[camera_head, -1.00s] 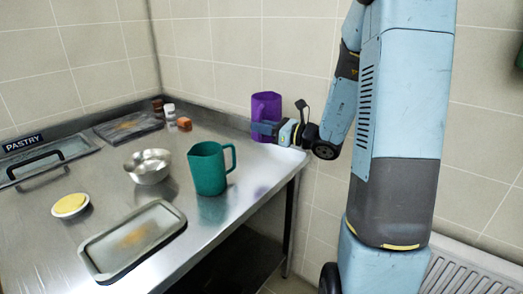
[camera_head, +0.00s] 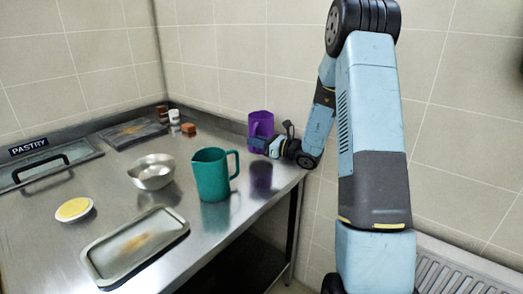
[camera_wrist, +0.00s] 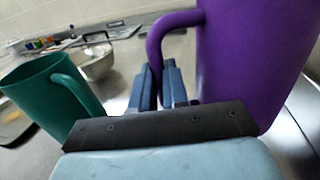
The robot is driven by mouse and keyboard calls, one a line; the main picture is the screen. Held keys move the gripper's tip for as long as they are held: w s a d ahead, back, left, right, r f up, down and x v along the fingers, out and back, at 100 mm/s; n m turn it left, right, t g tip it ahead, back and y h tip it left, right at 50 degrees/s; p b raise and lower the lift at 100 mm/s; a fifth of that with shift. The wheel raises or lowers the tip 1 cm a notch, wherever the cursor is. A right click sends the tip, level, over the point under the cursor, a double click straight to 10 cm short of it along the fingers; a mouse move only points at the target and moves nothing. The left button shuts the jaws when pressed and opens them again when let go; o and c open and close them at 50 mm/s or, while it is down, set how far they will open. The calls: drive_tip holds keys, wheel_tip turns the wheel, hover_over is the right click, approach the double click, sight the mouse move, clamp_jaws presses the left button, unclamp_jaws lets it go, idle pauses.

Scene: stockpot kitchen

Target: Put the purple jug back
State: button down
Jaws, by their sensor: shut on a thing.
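The purple jug (camera_head: 262,123) is upright at the far right corner of the steel table, near the tiled wall. A gap between it and its dark reflection suggests it is held above the tabletop. My gripper (camera_head: 258,145) is shut on its handle. In the wrist view the fingers (camera_wrist: 172,88) are at the lower part of the handle, with the jug's purple body (camera_wrist: 245,65) to their right. The jug's base is partly hidden by my gripper.
A teal jug (camera_head: 211,176) stands to the left of the purple one. A metal bowl (camera_head: 152,173), a tray (camera_head: 100,258), a yellow-filled dish (camera_head: 73,210) and small jars (camera_head: 174,117) are further left. The table's right edge is close to my gripper.

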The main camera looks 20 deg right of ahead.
sight(256, 150)
drive_tip(key=shift+w+f, duration=0.4)
drive_tip(key=shift+f, duration=0.05)
wheel_tip(256, 150, down, 3)
drive_tip(key=shift+w+f, duration=0.1)
drive_tip(key=c, duration=1.1)
unclamp_jaws()
